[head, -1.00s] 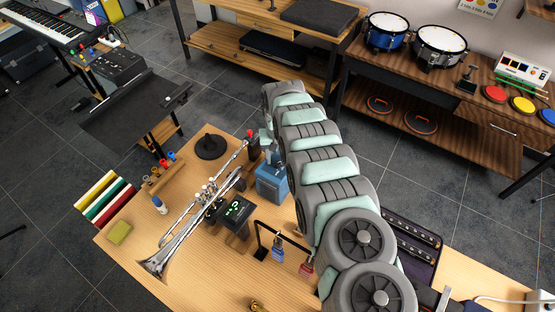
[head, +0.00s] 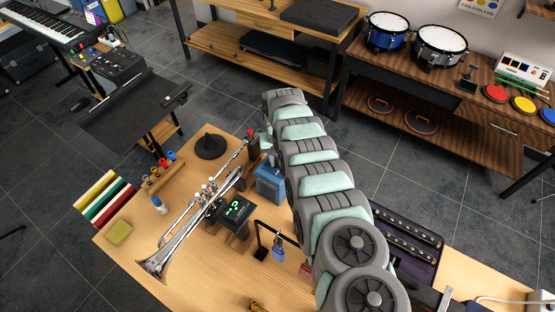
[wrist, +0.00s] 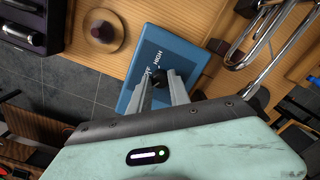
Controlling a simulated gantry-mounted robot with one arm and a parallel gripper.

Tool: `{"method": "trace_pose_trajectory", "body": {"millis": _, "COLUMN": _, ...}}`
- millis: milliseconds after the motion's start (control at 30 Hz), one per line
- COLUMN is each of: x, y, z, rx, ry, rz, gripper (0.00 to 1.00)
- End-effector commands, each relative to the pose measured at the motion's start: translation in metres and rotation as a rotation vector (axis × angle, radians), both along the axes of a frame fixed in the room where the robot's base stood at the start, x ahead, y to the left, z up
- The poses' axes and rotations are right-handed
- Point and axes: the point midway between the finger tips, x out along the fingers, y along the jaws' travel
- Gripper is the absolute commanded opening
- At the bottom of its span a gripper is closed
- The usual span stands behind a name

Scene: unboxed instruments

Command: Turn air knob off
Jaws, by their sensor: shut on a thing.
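A blue box (head: 271,186) stands on the wooden table beside the trumpet, partly hidden by my arm. In the wrist view its blue face (wrist: 175,50) carries the white word HIGH and another label partly covered by my gripper. A small black knob (wrist: 159,75) sits on that face. My gripper (wrist: 160,80) is shut on the knob, with one finger on each side of it. The fingers hide part of the knob, and I cannot tell its exact pointing direction. In the head view my arm hides most of the gripper.
A silver trumpet (head: 190,220) lies close to the box; its tubing (wrist: 268,35) is near the gripper in the wrist view. A black device with a green display (head: 236,210), a rack with a blue padlock (head: 278,252), and a round black base (head: 210,146) stand nearby.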

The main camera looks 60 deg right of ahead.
Motion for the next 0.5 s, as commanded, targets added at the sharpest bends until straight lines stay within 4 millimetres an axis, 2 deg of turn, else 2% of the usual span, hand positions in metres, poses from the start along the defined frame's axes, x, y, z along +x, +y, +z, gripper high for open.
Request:
{"method": "trace_pose_trajectory", "body": {"millis": 33, "x": -0.0001, "y": -0.0002, "z": 0.0001, "rx": 0.0, "ry": 0.0, "rz": 0.0, "gripper": 0.14}}
{"method": "trace_pose_trajectory", "body": {"millis": 200, "x": -0.0001, "y": -0.0002, "z": 0.0001, "rx": 0.0, "ry": 0.0, "rz": 0.0, "gripper": 0.0}}
{"method": "trace_pose_trajectory", "body": {"millis": 500, "x": -0.0001, "y": -0.0002, "z": 0.0001, "rx": 0.0, "ry": 0.0, "rz": -0.001, "gripper": 0.0}}
